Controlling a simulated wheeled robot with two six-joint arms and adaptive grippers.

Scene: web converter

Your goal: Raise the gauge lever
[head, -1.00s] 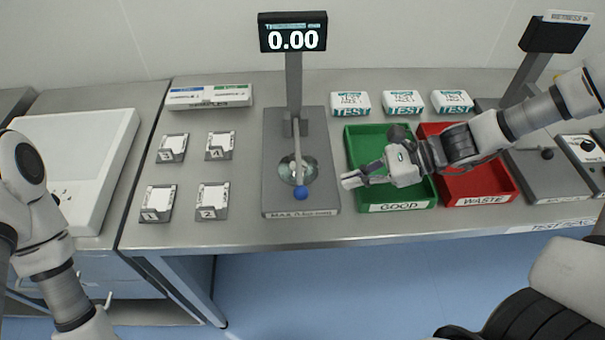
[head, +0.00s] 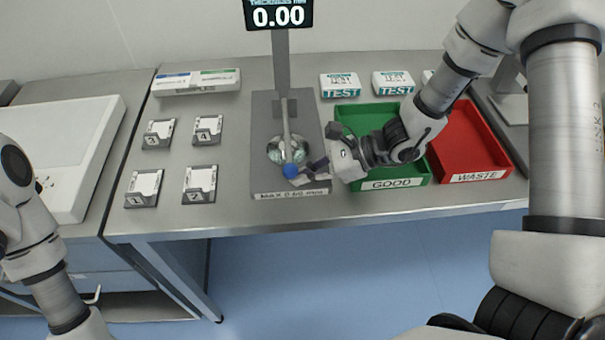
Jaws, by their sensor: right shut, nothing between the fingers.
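The thickness gauge (head: 262,180) stands mid-bench, with a grey base, a post and a display (head: 278,14) that reads 0.00. Its lever (head: 287,128) runs from the post towards the front edge over a round plate and ends in a blue ball knob (head: 290,171). The lever appears low, close over the plate. My right gripper (head: 303,175) is shut and empty, with its fingertips right beside the knob on its right side. I cannot tell whether they touch it. My left arm shows at the left edge, but its gripper is out of view.
A green GOOD tray (head: 395,184) lies under my right forearm, with a red WASTE tray (head: 480,177) beside it. White TEST packs (head: 341,85) stand behind. Several numbered holders (head: 200,183) stand left of the gauge. The bench front is clear.

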